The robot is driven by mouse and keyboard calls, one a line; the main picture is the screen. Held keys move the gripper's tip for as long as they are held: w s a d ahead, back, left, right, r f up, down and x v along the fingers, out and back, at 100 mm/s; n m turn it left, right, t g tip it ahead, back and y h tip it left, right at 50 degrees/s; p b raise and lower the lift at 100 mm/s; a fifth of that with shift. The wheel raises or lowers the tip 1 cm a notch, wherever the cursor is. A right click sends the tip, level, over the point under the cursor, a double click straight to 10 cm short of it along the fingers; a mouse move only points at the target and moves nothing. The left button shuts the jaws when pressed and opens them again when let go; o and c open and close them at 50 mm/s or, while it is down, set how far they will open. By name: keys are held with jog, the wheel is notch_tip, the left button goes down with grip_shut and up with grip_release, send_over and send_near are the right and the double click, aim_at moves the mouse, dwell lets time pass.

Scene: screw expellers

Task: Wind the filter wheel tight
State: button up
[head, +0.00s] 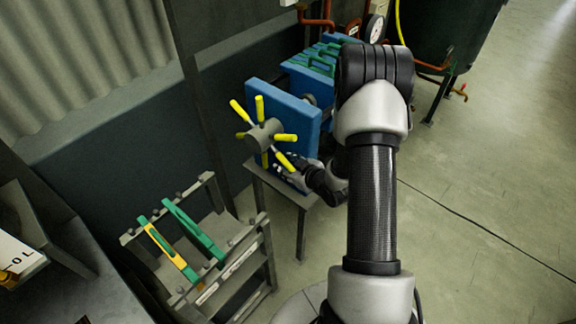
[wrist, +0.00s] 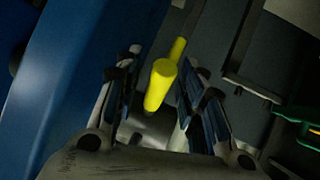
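The filter wheel is a grey hub (head: 264,134) with several yellow spokes, mounted on the front of the blue filter press (head: 300,112). My gripper (head: 284,166) is at the lower right of the wheel, by its lower spokes. In the wrist view a yellow spoke (wrist: 160,84) points up between the two fingers of my gripper (wrist: 158,88). The fingers stand open on both sides of this spoke, with gaps visible. A second yellow spoke (wrist: 178,48) shows just beyond it.
A grey rack (head: 262,232) holding green and yellow-edged plates stands at the lower left. A metal stand (head: 302,232) is under the press. A pressure gauge (head: 374,28) and red pipes are behind. Open floor (head: 480,200) lies to the right.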

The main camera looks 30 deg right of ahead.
jog(key=v, duration=1.2)
dwell(0.4)
notch_tip(320, 180, up, 14)
jog(key=s+a+m+g+h, duration=0.1)
jog(key=a+g+h, duration=0.1)
jog(key=g+h, duration=0.2)
jog(key=s+a+r+m+g+y, duration=0.1)
jog(key=s+a+r, duration=0.3)
jog(key=s+a, duration=0.4)
jog(key=s+a+r+m+g+y, duration=0.1)
jog(key=s+a+r, duration=0.3)
jog(key=s+a, duration=0.4)
jog(key=shift+s+r+m+g+y, duration=0.15)
jog(key=shift+s+m+g+y, duration=0.35)
jog(key=shift+s, duration=0.4)
